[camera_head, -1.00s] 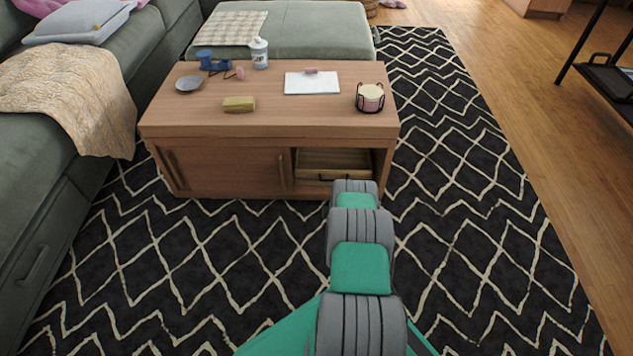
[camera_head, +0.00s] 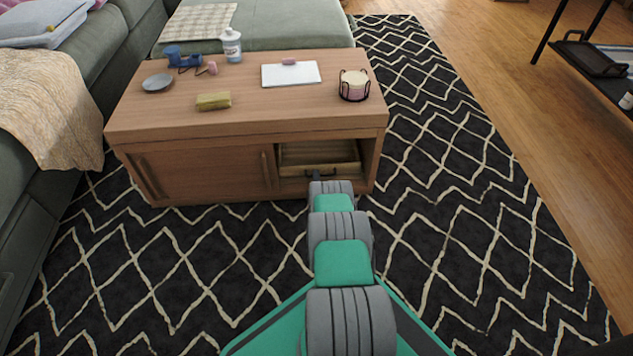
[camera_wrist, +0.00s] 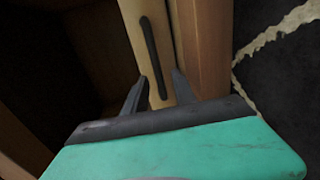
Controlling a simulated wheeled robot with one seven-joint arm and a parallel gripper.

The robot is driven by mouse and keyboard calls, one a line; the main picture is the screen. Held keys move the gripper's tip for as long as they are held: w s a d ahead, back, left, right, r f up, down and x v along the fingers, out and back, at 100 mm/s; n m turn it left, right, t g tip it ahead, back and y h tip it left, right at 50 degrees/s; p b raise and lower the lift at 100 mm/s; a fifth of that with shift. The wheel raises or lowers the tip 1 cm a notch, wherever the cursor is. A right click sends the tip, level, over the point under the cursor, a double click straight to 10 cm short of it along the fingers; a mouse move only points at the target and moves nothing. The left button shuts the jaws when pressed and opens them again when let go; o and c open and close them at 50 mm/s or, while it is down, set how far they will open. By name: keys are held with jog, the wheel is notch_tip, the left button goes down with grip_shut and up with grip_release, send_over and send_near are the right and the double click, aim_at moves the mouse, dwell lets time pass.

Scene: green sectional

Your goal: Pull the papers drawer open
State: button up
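The papers drawer (camera_head: 345,169) is a light wooden drawer in the open right-hand bay of the wooden coffee table (camera_head: 215,131). Its front has a dark bar handle (camera_head: 322,172), partly hidden by my arm. In the wrist view the drawer front (camera_wrist: 166,83) stands on end with the handle (camera_wrist: 148,45) along it. My gripper (camera_wrist: 159,76) is open, its two dark fingers apart and pointing at the drawer front. The near end of the handle shows between the fingers. I cannot tell whether they touch it. In the head view my arm mostly hides the gripper.
The tabletop holds a bottle (camera_head: 231,46), a plate (camera_head: 158,83), a yellow block (camera_head: 213,101), a white pad (camera_head: 275,76) and a caddy (camera_head: 354,88). A green sofa (camera_head: 110,75) stands left and behind. Patterned rug (camera_head: 460,230) is clear at the right.

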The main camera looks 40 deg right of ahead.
jog(key=shift+c, duration=0.2)
grip_shut()
dwell(1.1)
